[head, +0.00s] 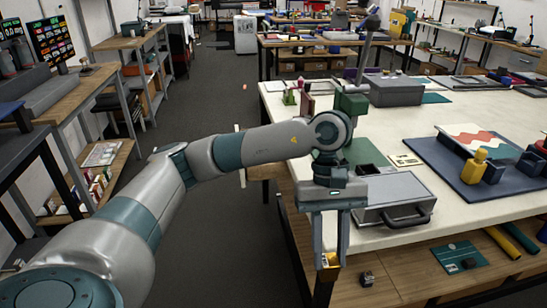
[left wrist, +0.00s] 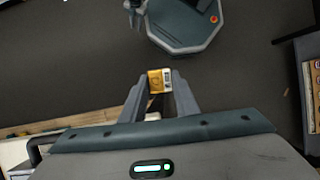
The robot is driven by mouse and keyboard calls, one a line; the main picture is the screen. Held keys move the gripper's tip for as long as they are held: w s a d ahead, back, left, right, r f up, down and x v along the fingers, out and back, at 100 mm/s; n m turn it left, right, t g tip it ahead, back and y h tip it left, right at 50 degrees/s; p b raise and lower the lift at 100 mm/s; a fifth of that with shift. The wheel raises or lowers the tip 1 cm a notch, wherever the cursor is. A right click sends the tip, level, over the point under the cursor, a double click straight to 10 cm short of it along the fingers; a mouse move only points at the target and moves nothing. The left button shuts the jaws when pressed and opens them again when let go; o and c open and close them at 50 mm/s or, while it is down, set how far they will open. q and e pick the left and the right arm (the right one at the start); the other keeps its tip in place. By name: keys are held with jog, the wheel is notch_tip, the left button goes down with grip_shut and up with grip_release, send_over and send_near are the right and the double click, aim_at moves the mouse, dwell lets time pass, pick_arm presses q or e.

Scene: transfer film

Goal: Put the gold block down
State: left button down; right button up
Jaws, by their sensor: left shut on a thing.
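The gold block (head: 331,259) is pinched between the fingertips of my left gripper (head: 329,266). The gripper points down, just off the near left corner of the cream-topped table (head: 436,215). The block hangs lower than the tabletop in the picture. In the left wrist view the gold block (left wrist: 159,81) sits between the two fingertips (left wrist: 159,84), with a pale printed patch on its right side. Dark floor shows behind it there. My right gripper is not in view.
A grey case with a handle (head: 394,202) lies near the table's left corner, close to my gripper. A blue mat (head: 450,170) holds yellow and dark blue pieces. A wooden lower shelf (head: 400,262) carries small items. Bare tabletop shows along the front edge.

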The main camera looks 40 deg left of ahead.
pick_arm(q)
jog(key=f+m, duration=0.1)
jog(key=m, duration=0.1)
jog(key=a+f+m+y, duration=0.1)
jog(key=f+m, duration=0.1)
jog(key=f+m+g+y, duration=0.1)
jog(key=f+m, duration=0.1)
jog(key=shift+s+a+m, duration=0.1)
jog(key=shift+a+m, duration=0.05)
jog(key=shift+m, duration=0.15)
jog(key=shift+a+f+m+y, duration=0.3)
jog(key=shift+f+m+y, duration=0.4)
jog(key=shift+m, duration=0.4)
